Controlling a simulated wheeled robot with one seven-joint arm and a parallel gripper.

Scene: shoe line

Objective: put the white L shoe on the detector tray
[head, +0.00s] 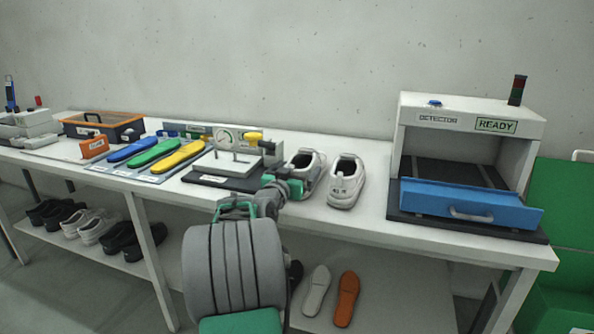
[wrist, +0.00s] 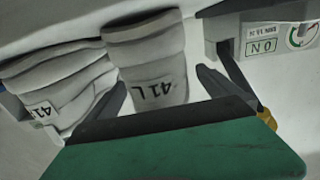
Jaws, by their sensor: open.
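The white L shoe (head: 306,160) stands on the bench, partly hidden behind my gripper (head: 288,184) in the head view. In the wrist view the white L shoe (wrist: 145,50) shows its heel, marked 41 L, between the fingers of my gripper (wrist: 165,84). The fingers are open, one on each side of the heel; I cannot tell whether they touch it. The other white shoe (head: 345,182) stands just right of it, and it is at the left in the wrist view (wrist: 58,85). The blue detector tray (head: 470,203) with a grey handle sits at the detector's front.
The white detector (head: 470,112) shows READY at the bench's right. A press with a gauge (head: 230,160) stands close left of the L shoe. Coloured insoles (head: 155,152) lie farther left. Bare bench (head: 375,205) lies between shoes and detector. Several shoes fill the lower shelf.

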